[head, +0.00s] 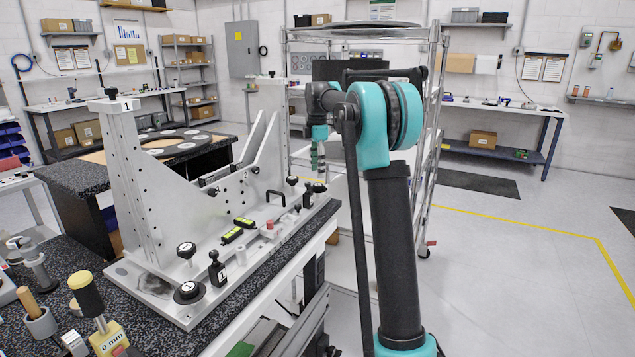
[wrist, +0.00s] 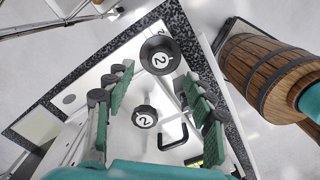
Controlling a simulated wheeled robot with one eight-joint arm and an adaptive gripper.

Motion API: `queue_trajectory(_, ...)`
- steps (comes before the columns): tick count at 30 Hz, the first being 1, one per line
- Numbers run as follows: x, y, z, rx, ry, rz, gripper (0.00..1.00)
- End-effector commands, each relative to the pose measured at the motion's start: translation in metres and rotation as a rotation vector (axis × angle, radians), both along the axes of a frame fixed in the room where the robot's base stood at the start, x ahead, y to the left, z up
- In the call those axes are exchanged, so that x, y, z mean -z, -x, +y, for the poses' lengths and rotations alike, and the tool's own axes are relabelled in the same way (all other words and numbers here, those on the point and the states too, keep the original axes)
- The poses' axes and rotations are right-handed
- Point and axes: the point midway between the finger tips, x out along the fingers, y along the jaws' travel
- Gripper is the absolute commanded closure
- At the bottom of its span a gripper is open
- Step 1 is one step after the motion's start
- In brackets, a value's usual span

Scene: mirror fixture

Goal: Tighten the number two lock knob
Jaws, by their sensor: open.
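Two black round knobs marked 2 show in the wrist view: a larger one (wrist: 160,57) near the plate's corner and a smaller one (wrist: 145,117) closer to me. I cannot tell which is the lock knob. Both are on the pale metal fixture (head: 150,185), at its far end in the head view, where they are small. My gripper (wrist: 158,80) is open and empty, with green-padded fingers either side of the view and the knobs between them in the picture. In the head view my gripper (head: 318,172) points down above that end, apart from the fixture's knobs.
A black U-shaped handle (wrist: 175,133) stands beside the smaller knob. Knobs marked 1 (head: 186,250) are at the fixture's near end, with yellow levels (head: 233,236) between. A wooden barrel (wrist: 262,75) stands right of the table edge. A wire rack (head: 435,130) is behind my arm.

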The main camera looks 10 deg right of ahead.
Motion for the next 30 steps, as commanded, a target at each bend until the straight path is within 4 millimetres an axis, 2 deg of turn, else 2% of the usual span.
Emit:
queue_trajectory(3,0.022,0.0,0.0,0.0,0.0,0.0,0.46)
queue_trajectory(9,0.045,0.0,0.0,0.0,0.0,0.0,0.46)
queue_trajectory(13,0.052,0.0,0.0,0.0,0.0,0.0,0.46)
queue_trajectory(21,0.053,0.0,0.0,0.0,0.0,0.0,0.46)
queue_trajectory(23,0.053,0.0,0.0,0.0,0.0,0.0,0.51)
queue_trajectory(30,0.053,0.0,0.0,0.0,0.0,0.0,0.8)
